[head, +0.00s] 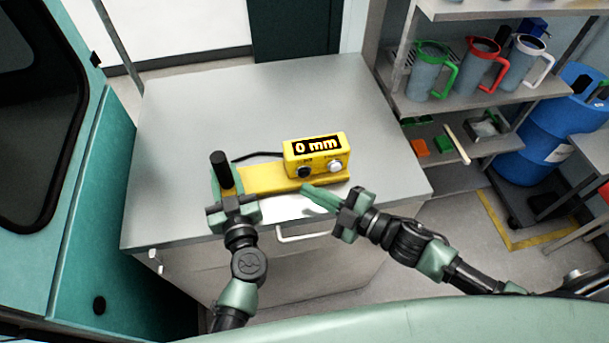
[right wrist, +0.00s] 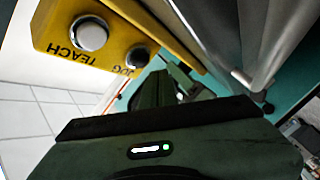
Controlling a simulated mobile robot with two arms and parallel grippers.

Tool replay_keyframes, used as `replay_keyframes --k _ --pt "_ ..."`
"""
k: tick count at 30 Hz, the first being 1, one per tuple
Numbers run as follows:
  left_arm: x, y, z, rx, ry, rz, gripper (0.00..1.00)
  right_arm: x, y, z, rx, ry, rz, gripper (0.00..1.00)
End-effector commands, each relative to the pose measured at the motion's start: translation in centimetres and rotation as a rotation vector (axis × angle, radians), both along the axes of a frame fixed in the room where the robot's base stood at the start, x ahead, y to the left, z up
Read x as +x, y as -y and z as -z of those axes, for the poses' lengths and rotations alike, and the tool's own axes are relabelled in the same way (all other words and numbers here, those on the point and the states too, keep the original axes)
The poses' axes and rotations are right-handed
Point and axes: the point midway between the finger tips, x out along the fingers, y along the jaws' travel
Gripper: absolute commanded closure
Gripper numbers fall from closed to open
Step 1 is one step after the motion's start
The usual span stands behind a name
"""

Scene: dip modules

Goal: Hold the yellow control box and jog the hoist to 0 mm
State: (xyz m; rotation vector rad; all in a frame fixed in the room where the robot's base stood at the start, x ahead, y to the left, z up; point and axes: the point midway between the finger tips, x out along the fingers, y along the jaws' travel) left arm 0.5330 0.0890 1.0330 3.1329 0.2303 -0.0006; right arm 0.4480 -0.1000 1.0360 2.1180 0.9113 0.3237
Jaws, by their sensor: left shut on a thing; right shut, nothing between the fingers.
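The yellow control box (head: 291,160) rests on the grey cabinet top, its display reading "0 mm". My left gripper (head: 226,182) is shut on the control box's handle end. The box front has a dark JOG button (head: 305,172) and a white TEACH button (head: 335,167). In the right wrist view, the JOG button (right wrist: 137,57) and TEACH button (right wrist: 92,36) appear upside down. My right gripper (head: 306,189) is shut and empty, its tips just in front of and below the JOG button; contact cannot be told.
The grey cabinet top (head: 200,110) is clear behind the box. A black cable (head: 258,155) runs from the box leftward. A shelf at right holds several jugs (head: 430,75). A blue barrel (head: 535,135) stands beyond it. A teal machine (head: 85,190) stands at left.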

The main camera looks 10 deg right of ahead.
Motion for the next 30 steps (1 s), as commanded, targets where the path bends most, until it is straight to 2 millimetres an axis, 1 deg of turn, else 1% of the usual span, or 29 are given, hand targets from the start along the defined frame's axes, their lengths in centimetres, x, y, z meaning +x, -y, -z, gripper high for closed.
replay_keyframes --k 15,20,30 --pt "0.0 0.0 0.0 0.0 -0.001 0.0 1.0 -4.6 -0.1 0.0 0.001 -0.002 -0.001 1.0" --pt "0.0 0.0 0.0 0.0 -0.001 0.0 1.0 -5.0 -0.1 0.0 -0.001 0.001 0.0 1.0" --pt "0.0 0.0 0.0 0.0 0.0 0.0 1.0 -5.0 -0.1 0.0 0.0 0.0 0.0 1.0"
